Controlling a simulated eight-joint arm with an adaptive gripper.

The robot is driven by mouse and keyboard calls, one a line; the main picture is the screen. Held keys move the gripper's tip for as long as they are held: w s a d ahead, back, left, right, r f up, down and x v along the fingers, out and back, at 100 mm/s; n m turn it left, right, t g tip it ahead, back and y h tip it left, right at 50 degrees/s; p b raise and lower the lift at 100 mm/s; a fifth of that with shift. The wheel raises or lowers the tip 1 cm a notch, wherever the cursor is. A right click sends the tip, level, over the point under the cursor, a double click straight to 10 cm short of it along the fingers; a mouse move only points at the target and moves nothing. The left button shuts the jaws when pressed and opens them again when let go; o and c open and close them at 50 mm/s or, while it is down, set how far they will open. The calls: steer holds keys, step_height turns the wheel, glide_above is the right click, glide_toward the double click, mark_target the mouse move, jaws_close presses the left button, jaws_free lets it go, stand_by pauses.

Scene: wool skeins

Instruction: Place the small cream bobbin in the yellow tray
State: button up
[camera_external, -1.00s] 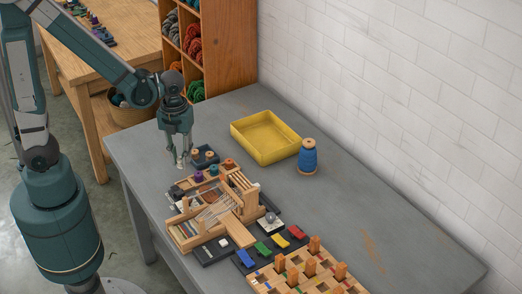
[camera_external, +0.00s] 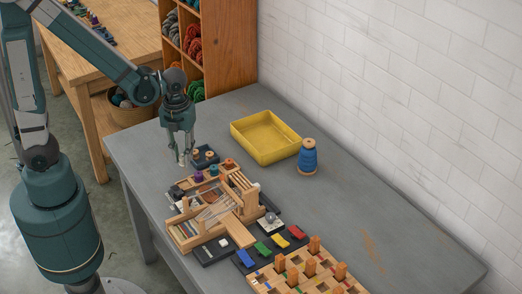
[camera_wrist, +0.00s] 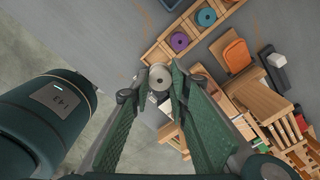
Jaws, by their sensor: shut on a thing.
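The small cream bobbin (camera_wrist: 159,78) shows in the wrist view as a pale disc with a hole, between my fingertips. My gripper (camera_external: 183,160) is shut on it, above the left part of the grey table, near the back end of the wooden rack. My gripper also shows in the wrist view (camera_wrist: 159,85). In the external view the bobbin is too small to make out clearly. The yellow tray (camera_external: 287,156) lies flat on the table to the right of my gripper and looks empty. It does not show in the wrist view.
A blue spool (camera_external: 308,159) stands right beside the tray. A dark block with wooden tops (camera_external: 205,157) lies between my gripper and the tray. The table's right side is clear.

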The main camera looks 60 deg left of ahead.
steer(key=w+a+r+n+p, duration=0.1)
steer(key=w, duration=0.9)
steer(key=w+a+r+n+p, duration=0.1)
steer(key=w+a+n, duration=0.1)
steer(key=w, duration=0.8)
steer(key=n+p, duration=0.1)
steer(key=n, duration=0.2)
glide_above(260, 137)
step_height(260, 137, down, 2)
steer(key=shift+f, duration=0.1)
steer(key=shift+f+b, duration=0.4)
steer(key=shift+f, duration=2.65)
steer(key=shift+f, duration=1.9)
steer(key=shift+f+b, duration=0.15)
steer(key=shift+b, duration=0.2)
